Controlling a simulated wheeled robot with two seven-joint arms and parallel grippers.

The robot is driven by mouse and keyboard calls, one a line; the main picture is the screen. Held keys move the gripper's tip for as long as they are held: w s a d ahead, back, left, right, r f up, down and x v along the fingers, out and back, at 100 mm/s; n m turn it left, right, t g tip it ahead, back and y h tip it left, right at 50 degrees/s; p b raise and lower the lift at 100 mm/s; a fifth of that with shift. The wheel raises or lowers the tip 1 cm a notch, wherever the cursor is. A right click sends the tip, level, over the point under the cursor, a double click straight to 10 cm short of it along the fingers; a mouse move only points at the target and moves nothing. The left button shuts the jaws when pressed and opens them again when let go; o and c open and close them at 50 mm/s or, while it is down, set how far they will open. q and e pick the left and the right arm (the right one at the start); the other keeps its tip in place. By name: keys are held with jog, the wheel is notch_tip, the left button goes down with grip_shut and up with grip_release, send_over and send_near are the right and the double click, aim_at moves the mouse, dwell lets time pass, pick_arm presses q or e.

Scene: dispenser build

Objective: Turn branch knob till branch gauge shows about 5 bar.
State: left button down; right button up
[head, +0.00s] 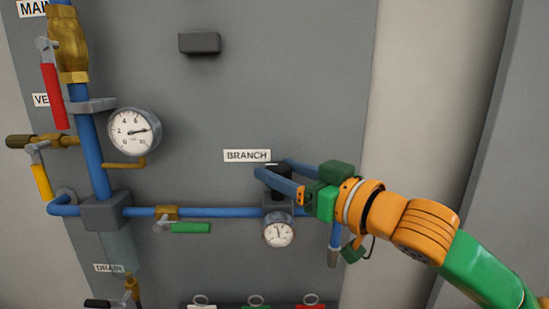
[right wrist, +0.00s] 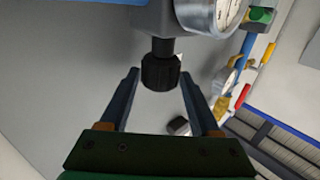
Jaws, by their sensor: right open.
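The black branch knob (head: 280,173) sits below the BRANCH label (head: 247,155), on the regulator at the right end of the blue pipe. The small branch gauge (head: 278,232) hangs just under it; its needle points roughly straight up, and its numbers are too small to read. My right gripper (head: 271,168) is open with its fingers on either side of the knob. In the right wrist view the knob (right wrist: 160,72) stands between the spread fingers (right wrist: 159,76), with a gap on both sides. My left gripper is not in view.
A larger gauge (head: 134,131) is at the left. Valves with a red handle (head: 54,97), a yellow handle (head: 41,182) and a green handle (head: 190,228) sit along the pipes. A grey block (head: 199,43) is above. Several tags hang at the bottom.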

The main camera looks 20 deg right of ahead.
jog(key=shift+w+r, duration=0.15)
jog(key=shift+w+a, duration=0.1)
jog(key=shift+w, duration=0.05)
jog(key=shift+w+a+f, duration=0.2)
jog(key=shift+w+f, duration=0.1)
jog(key=shift+w, duration=0.1)
grip_shut()
jog(key=shift+a+f+m+h, duration=0.1)
jog(key=shift+a+m+h, duration=0.05)
jog(key=shift+m+h, duration=0.2)
jog(key=shift+m+t+h, duration=0.5)
jog(key=shift+m+h, duration=0.25)
jog(key=shift+h, duration=0.5)
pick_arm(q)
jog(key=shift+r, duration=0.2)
pick_arm(e)
jog(key=shift+m+h, duration=0.4)
jog(key=shift+h, duration=0.2)
